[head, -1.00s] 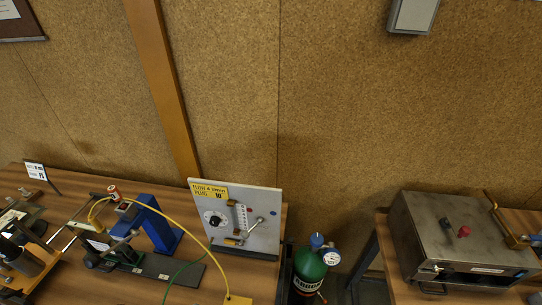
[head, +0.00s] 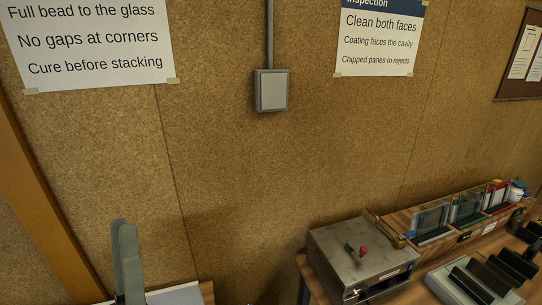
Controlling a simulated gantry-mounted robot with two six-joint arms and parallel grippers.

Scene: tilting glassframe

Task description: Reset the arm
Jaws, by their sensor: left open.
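My left gripper (head: 124,262) shows at the bottom left of the head view, with two grey fingers pointing up, seen nearly edge-on. It is open, and I see nothing between the fingers. It stands in front of the cork-like wall, beside the top edge of a pale panel (head: 172,295). The rest of my left arm is below the picture. My right gripper is not in view.
A metal box (head: 335,262) with a red knob stands on the right-hand bench. Behind and right are a wooden rack (head: 403,240) holding glass panes and a grey slotted stand (head: 447,285). A grey wall box (head: 271,90) and signs hang above.

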